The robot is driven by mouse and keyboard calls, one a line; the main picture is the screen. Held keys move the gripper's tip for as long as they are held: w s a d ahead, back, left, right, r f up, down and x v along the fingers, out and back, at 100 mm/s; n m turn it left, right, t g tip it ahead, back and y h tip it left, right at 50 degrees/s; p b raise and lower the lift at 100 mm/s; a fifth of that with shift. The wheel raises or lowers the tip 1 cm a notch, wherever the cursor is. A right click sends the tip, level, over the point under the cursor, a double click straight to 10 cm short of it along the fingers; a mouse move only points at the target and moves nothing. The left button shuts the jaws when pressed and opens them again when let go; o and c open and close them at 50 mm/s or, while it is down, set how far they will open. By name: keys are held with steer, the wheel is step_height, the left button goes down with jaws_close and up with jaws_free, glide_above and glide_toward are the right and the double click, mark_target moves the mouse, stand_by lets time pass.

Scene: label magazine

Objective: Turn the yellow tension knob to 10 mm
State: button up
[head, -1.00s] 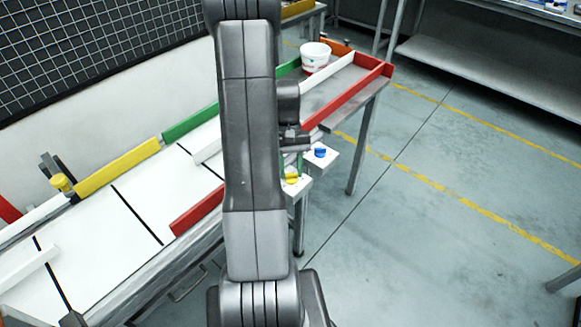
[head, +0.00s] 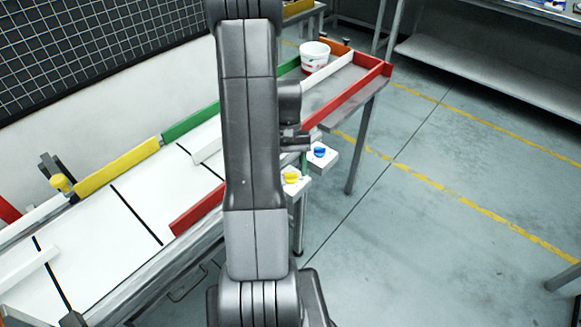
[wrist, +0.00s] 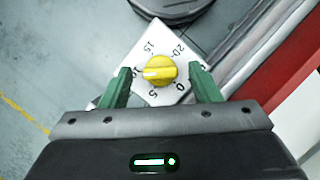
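The yellow tension knob (wrist: 159,71) sits on a white dial plate (wrist: 172,43) marked with numbers from 0 to 20. Its white pointer mark faces left, toward the 10, which is partly covered by the left finger. My gripper (wrist: 160,72) is open, with one green finger on each side of the knob and a clear gap to it on both sides. In the head view the yellow knob (head: 291,177) shows below my gripper, beside my arm.
A blue knob (head: 319,152) stands on its own white plate just right of the yellow one. Red rails (head: 345,95) and a white tub (head: 315,56) lie behind. The white conveyor (head: 130,212) runs to the left. The floor at right is clear.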

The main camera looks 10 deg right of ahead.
steer(key=v, duration=1.3)
steer(key=shift+w+r, duration=0.15)
steer(key=shift+r, duration=0.25)
steer(key=x, duration=1.4)
steer(key=shift+w+r, duration=0.1)
